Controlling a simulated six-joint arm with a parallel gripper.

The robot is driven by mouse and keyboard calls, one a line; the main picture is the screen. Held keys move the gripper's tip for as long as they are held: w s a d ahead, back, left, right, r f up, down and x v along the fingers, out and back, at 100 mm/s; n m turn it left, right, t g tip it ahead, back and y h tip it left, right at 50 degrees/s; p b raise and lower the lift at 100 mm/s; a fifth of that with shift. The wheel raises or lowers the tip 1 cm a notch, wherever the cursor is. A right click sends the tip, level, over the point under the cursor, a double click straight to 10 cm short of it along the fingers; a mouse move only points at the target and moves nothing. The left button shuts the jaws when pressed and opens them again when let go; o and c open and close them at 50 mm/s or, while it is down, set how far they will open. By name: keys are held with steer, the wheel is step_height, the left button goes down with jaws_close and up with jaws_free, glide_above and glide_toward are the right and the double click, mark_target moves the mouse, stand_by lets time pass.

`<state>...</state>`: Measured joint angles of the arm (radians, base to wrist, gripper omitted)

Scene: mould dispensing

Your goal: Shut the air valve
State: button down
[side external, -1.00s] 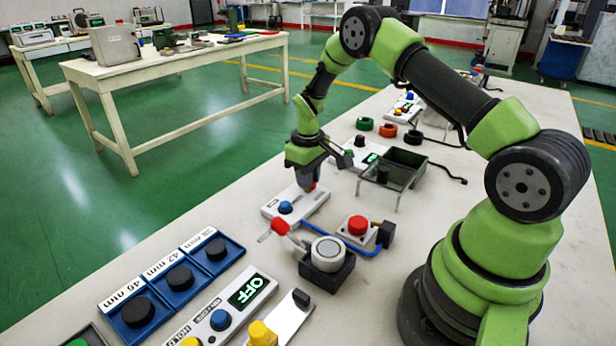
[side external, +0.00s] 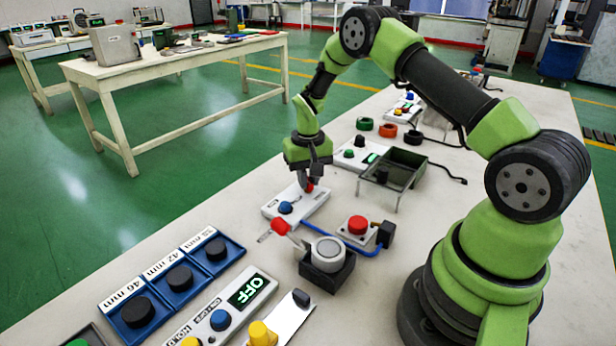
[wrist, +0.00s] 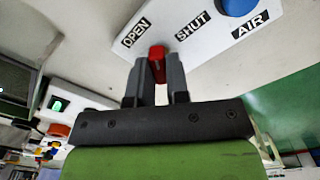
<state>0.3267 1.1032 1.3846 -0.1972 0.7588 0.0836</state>
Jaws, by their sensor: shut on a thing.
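The air valve panel (side external: 312,205) is a white box on the bench, with a blue knob (side external: 286,207) and a red lever (side external: 308,188). In the wrist view its labels read OPEN, SHUT and AIR, with the blue knob (wrist: 238,6) beside AIR. My gripper (wrist: 160,68) is shut on the red lever (wrist: 157,52), one finger on each side. The lever's top shows just below the OPEN and SHUT labels, nearer OPEN in the picture. Its base and exact setting are hidden. In the side view my gripper (side external: 309,182) points down at the panel's far end.
A round grey-topped device (side external: 328,252) and a red button box (side external: 357,229) with a blue hose stand in front of the panel. A dark tray on legs (side external: 405,160) is at the right. Blue trays (side external: 215,250) with black discs lie front left.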

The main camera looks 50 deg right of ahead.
steer(key=m, duration=0.5)
steer(key=shift+m, duration=0.3)
steer(key=m, duration=0.5)
steer(key=shift+m, duration=0.3)
steer(key=c, duration=1.1)
jaws_free()
step_height(320, 180, up, 10)
steer(key=shift+r, duration=0.1)
